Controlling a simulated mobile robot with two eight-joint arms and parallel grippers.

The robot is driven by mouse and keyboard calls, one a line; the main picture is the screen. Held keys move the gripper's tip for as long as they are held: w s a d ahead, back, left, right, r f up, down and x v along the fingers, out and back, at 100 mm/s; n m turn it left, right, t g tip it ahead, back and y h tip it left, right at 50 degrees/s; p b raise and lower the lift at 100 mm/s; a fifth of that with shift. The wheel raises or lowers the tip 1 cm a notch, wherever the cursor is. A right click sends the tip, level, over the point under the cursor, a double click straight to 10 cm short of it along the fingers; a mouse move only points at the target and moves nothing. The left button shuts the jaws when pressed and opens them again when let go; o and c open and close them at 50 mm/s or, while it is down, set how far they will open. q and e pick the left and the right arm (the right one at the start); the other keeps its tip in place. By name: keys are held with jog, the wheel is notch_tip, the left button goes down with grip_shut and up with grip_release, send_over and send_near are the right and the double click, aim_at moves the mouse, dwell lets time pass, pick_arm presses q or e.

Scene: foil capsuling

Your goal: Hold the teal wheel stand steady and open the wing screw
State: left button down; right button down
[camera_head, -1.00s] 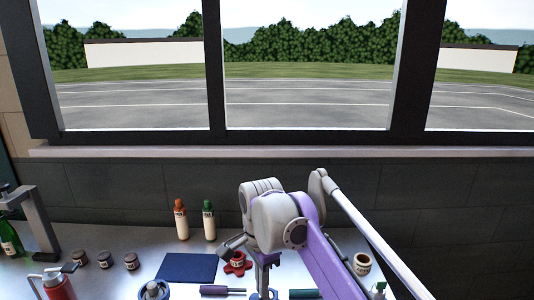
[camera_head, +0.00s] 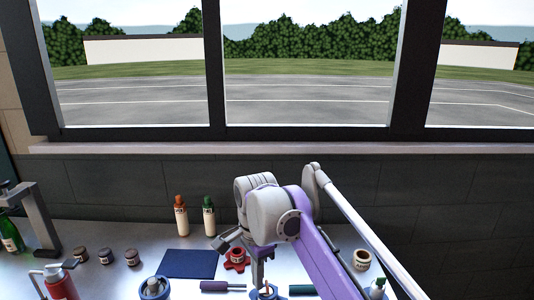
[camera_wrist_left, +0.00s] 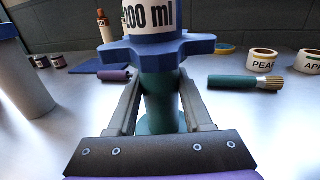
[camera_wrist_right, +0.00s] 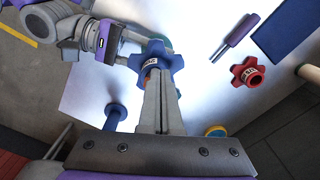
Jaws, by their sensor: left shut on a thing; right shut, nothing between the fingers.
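The teal post of the wheel stand (camera_wrist_left: 160,110) stands upright in the left wrist view, under a blue star-shaped wheel (camera_wrist_left: 150,48). A white part marked "200 ml" (camera_wrist_left: 148,16) sits above the wheel. My left gripper (camera_wrist_left: 158,105) is shut on the teal post, one finger on each side, just below the wheel. My right gripper (camera_wrist_right: 158,74) is shut and empty, with its tips over the near edge of the blue wheel (camera_wrist_right: 172,57). It also shows in the head view (camera_head: 258,284). I cannot make out the wing screw clearly; the right fingers partly cover the wheel's centre.
A red star wheel (camera_head: 236,259) and a purple-handled tool (camera_head: 222,287) lie close by. A teal-handled brush (camera_wrist_left: 245,82) lies right of the stand. A dark blue mat (camera_head: 190,263), two bottles (camera_head: 209,219) and several small jars (camera_head: 106,256) stand farther off.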

notch_tip(320, 180, up, 6)
dwell(0.5)
jog(key=shift+s+d+f, duration=0.1)
jog(key=shift+s+f, duration=0.25)
jog(key=shift+f, duration=0.65)
jog(key=shift+s+d+f, duration=0.1)
jog(key=shift+s+f, duration=0.2)
jog(key=shift+f, duration=0.7)
jog(key=shift+s+d+f, duration=0.1)
jog(key=shift+s+f, duration=0.25)
jog(key=shift+f, duration=0.65)
jog(key=shift+w+d, duration=0.4)
jog(key=shift+w, duration=0.1)
jog(key=shift+w+a, duration=0.3)
jog(key=shift+w, duration=0.3)
jog(key=shift+s+a, duration=0.1)
jog(key=shift+a, duration=0.1)
